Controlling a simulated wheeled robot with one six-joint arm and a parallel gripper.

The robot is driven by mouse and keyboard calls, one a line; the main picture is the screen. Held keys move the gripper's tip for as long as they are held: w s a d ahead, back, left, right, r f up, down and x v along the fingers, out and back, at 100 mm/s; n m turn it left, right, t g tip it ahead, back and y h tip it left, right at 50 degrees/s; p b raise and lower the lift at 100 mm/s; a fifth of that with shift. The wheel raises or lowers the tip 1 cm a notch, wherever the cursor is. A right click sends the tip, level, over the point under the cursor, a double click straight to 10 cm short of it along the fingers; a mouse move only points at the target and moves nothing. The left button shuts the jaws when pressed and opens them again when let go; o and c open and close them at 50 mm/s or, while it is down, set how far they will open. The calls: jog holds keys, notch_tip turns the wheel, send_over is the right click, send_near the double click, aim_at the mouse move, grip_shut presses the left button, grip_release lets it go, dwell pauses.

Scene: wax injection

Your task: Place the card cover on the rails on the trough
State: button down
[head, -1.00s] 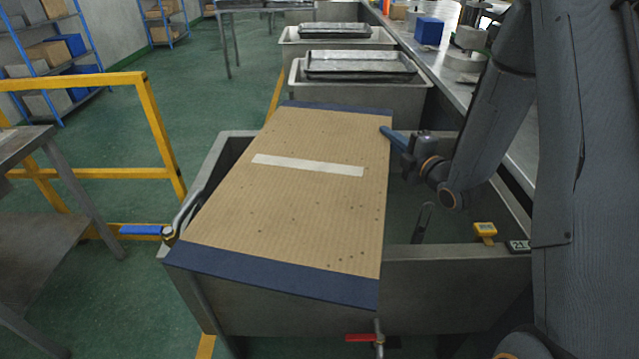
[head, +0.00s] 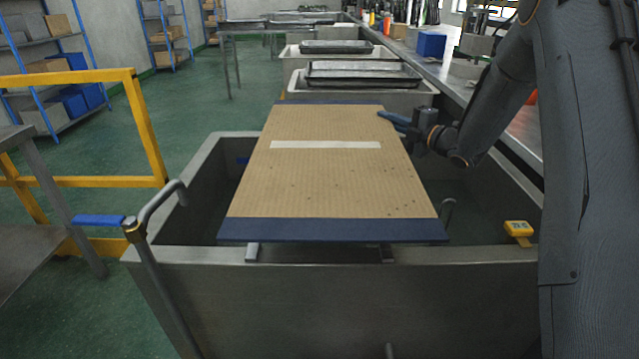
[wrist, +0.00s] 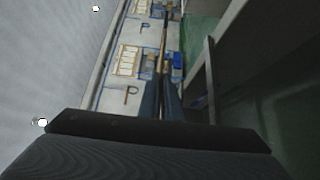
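The card cover (head: 330,190) is a brown corrugated sheet with a white strip and dark blue bands along its near and far edges. It lies about level over the grey metal trough (head: 330,305), between its side walls. Two rail ends (head: 252,252) (head: 387,254) show just under its near edge; the rest of the rails is hidden. I cannot tell whether the cover touches them. My gripper (head: 398,122) is at the cover's right edge, towards the far end. In the wrist view its fingers (wrist: 162,98) are closed on the cover's thin brown edge (wrist: 164,58).
A pipe with a blue-handled valve (head: 98,220) stands at the trough's left front corner. A yellow railing (head: 145,125) is at left. More troughs (head: 365,100) stand behind, and a steel counter (head: 520,130) runs along the right.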

jog(key=shift+w+d+f+b, duration=0.1)
jog(key=shift+w+f+b, duration=0.1)
jog(key=shift+w+b, duration=0.35)
jog(key=shift+w+f, duration=0.2)
notch_tip(320, 180, down, 10)
jog(key=shift+r+p, duration=0.25)
jog(key=shift+p, duration=0.1)
jog(key=c, duration=2.3)
grip_release()
jog(key=shift+f, duration=0.1)
jog(key=o, duration=0.3)
